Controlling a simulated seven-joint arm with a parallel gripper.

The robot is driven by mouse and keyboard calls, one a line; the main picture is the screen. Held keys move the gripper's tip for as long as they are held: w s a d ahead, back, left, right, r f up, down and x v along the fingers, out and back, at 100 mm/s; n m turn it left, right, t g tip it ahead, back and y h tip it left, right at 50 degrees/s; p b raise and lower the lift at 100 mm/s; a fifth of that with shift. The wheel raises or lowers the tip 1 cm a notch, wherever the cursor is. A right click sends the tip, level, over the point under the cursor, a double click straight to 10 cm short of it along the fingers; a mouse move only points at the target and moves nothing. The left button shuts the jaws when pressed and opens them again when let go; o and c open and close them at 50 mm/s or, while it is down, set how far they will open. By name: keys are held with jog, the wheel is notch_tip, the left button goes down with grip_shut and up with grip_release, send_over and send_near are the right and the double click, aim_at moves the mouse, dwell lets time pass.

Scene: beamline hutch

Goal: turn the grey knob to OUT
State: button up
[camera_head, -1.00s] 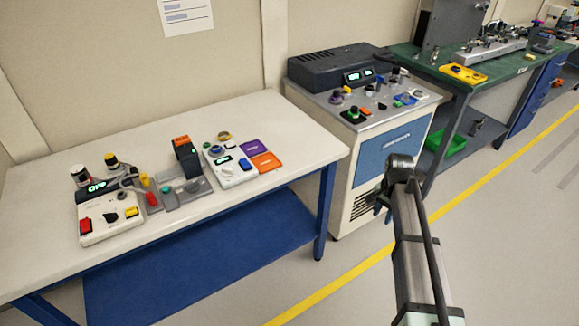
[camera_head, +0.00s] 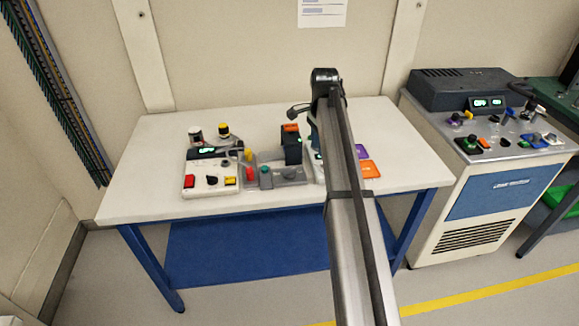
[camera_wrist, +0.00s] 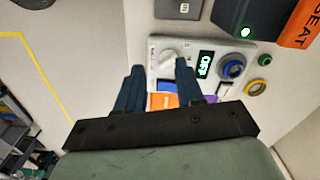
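In the wrist view a light grey knob (camera_wrist: 168,56) sits on a white control box (camera_wrist: 222,84), left of a small lit display (camera_wrist: 205,64) that seems to read OFF. No OUT mark is legible. My gripper (camera_wrist: 159,69) is open and empty, its two dark fingers pointing at the box. The knob shows near the gap between the fingertips, slightly beyond them; I cannot tell the height above it. In the head view my arm hides most of this box and my gripper.
Orange (camera_head: 369,169) and purple cards lie beside the box. Another control box (camera_head: 209,188) is left on the white table (camera_head: 135,194).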

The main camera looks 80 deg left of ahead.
notch_tip(320, 180, up, 3)
send_over(289, 169)
notch_tip(289, 169, down, 13)
jog(key=shift+d+f, duration=0.1)
dwell(0.3)
grip_shut()
dwell(0.4)
